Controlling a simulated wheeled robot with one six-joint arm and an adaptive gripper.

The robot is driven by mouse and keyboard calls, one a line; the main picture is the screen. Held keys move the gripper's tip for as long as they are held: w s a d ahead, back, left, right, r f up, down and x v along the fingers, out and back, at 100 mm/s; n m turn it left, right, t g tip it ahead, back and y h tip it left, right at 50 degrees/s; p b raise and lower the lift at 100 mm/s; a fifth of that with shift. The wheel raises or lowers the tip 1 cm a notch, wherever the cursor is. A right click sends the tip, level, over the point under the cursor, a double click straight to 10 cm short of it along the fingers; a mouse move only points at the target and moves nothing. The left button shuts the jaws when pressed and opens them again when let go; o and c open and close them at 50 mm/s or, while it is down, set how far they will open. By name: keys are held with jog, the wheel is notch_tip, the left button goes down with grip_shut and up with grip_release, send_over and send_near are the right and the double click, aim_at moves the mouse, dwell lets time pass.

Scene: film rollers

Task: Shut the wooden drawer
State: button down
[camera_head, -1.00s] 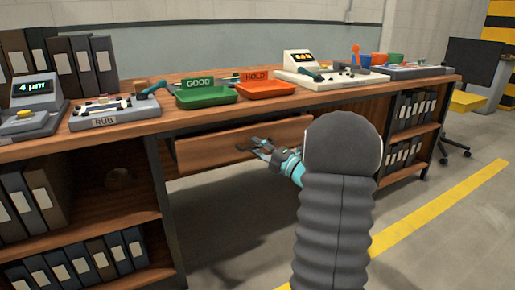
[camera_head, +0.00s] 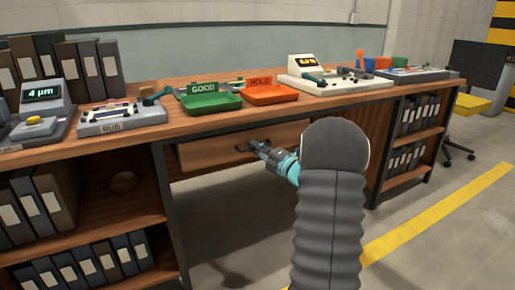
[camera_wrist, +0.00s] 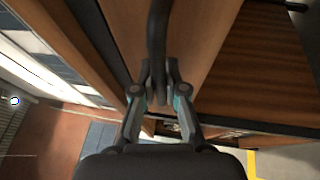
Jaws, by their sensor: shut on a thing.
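The wooden drawer (camera_head: 212,151) hangs under the desktop, between the shelf sections; its plain brown front faces me. How far it stands out is hard to tell in the head view. Its dark bar handle (camera_wrist: 157,35) runs down in front of the drawer face (camera_wrist: 205,35) in the wrist view. My gripper (camera_head: 258,147) is at the drawer front, with its fingers closed around the handle. In the wrist view my gripper (camera_wrist: 158,78) has one finger on each side of the bar. My arm hides the space to the right of the drawer.
The wooden desktop (camera_head: 185,123) carries a green GOOD tray (camera_head: 210,102), an orange HOLD tray (camera_head: 268,95) and instruments. Binders fill the side shelves. A yellow chair (camera_head: 468,104) stands at right. The floor under the drawer is clear.

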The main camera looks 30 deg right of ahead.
jog(key=c, duration=1.2)
grip_release()
jog(key=shift+w, duration=0.2)
jog(key=v, duration=1.2)
jog(key=shift+a, duration=0.1)
